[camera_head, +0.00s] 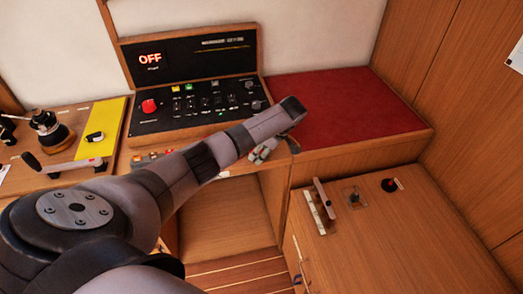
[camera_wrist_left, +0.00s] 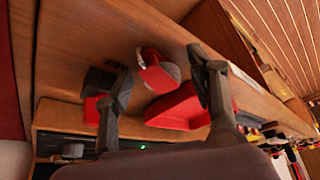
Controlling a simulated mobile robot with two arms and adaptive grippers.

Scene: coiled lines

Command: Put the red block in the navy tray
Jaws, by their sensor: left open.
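My left gripper (camera_head: 263,152) is beside the front edge of the red-topped counter, below the control panel. It shows closer in the left wrist view (camera_wrist_left: 165,85), with its two fingers spread apart. In that view a small red piece with a grey rounded part (camera_wrist_left: 155,75) shows between the fingers, and a larger red piece (camera_wrist_left: 178,108) lies by the right finger. Another red bit (camera_wrist_left: 92,108) is partly behind the left finger. I cannot tell which is the red block, or whether a finger touches it. I cannot make out a navy tray. My right gripper is out of view.
The control panel (camera_head: 190,107) with its raised OFF lid (camera_head: 188,55) stands at the back. The red counter top (camera_head: 345,103) is bare. A lower wooden cabinet (camera_head: 400,235) carries a lever and knobs. A yellow board (camera_head: 103,130) and a lever lie at left.

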